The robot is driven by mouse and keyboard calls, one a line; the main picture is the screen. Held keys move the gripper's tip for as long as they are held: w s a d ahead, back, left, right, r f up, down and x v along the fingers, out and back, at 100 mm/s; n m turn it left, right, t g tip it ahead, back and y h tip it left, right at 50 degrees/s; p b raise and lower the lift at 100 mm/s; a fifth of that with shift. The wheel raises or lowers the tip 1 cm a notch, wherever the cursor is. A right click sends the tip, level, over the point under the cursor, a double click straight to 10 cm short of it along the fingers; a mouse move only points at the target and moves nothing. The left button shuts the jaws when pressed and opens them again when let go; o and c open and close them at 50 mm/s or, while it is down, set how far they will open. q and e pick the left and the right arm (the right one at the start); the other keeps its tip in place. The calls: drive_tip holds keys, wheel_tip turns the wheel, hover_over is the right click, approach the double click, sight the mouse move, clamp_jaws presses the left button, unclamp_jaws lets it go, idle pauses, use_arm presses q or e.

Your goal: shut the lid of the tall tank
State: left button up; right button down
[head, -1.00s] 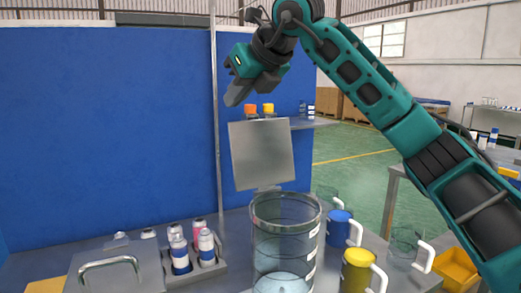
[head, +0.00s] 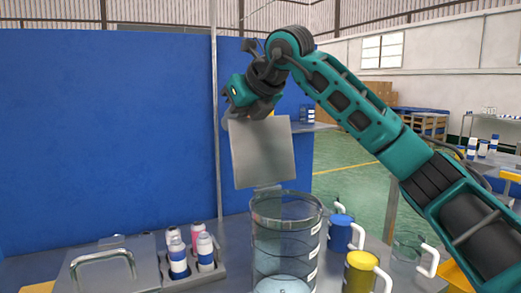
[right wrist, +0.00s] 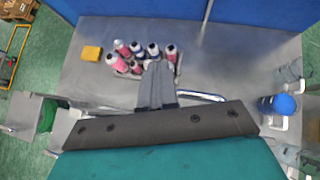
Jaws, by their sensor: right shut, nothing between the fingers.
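The tall tank (head: 285,235) is a clear cylinder with a dark rim in the lower middle of the head view. Its lid (head: 263,158) is a flat grey square plate, standing open and nearly upright at the tank's far side. My right gripper (head: 233,114) is at the lid's top left edge; its fingertips are mostly hidden, and I cannot tell whether they touch it. In the right wrist view its fingers (right wrist: 157,86) are closed together and empty. The left gripper is out of view.
A blue jug (head: 339,233), a yellow jug (head: 359,274) and a clear jug (head: 407,245) stand to the right. A blue partition (head: 110,130) rises behind.

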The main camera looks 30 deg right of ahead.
sight(238, 139)
drive_tip(key=shift+s+a+f+b, duration=0.1)
drive_tip(key=shift+s+f+b, duration=0.25)
drive_tip(key=shift+s+b, duration=0.25)
drive_tip(key=shift+s+f+b, duration=0.3)
drive_tip(key=shift+s+b, duration=0.05)
drive_tip(key=shift+s, duration=0.35)
drive_tip(key=shift+s+a+b, duration=0.15)
drive_tip(key=shift+s+b, duration=0.85)
drive_tip(key=shift+s, duration=1.2)
drive_tip(key=shift+s+r+p, duration=0.1)
drive_tip(key=shift+r+p, duration=0.35)
drive_tip(key=shift+r, duration=0.15)
drive_tip(key=r, duration=0.1)
drive_tip(key=s+r+p, duration=0.1)
drive_tip(key=r, duration=0.1)
drive_tip(key=s+r+p, duration=0.1)
drive_tip(key=shift+s+r, duration=0.2)
drive_tip(key=shift+r, duration=0.05)
